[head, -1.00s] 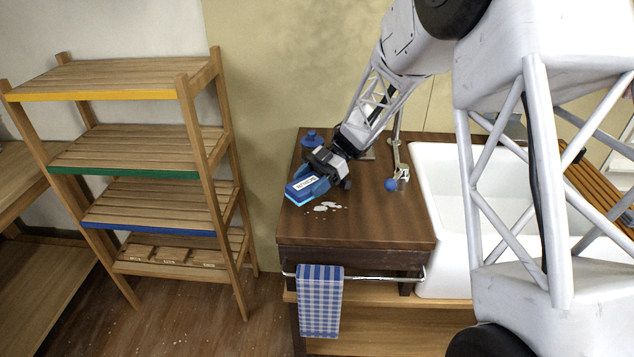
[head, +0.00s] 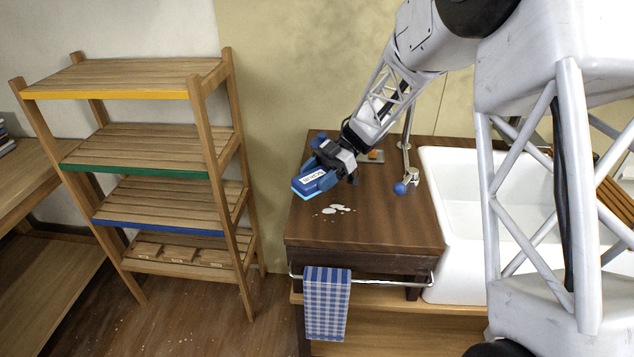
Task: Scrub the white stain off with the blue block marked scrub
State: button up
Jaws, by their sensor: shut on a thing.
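The blue block (head: 308,184) has a white label on its face and a lighter blue underside. My gripper (head: 327,166) is shut on it at the back left of the dark wooden counter (head: 390,222). The block is tilted and seems to be just above the counter; I cannot tell whether its lower edge touches. The white stain (head: 337,209) is a few pale blotches on the counter, in front and to the right of the block. The block does not cover it.
A faucet with a blue knob (head: 400,188) stands right of the stain, beside the white sink (head: 465,210). A small dish with an orange thing (head: 374,156) is behind my gripper. A blue object (head: 318,139) is at the back. A checked towel (head: 326,303) hangs in front.

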aim_at(317, 174)
jog(key=shift+r, duration=1.75)
jog(key=shift+r, duration=1.5)
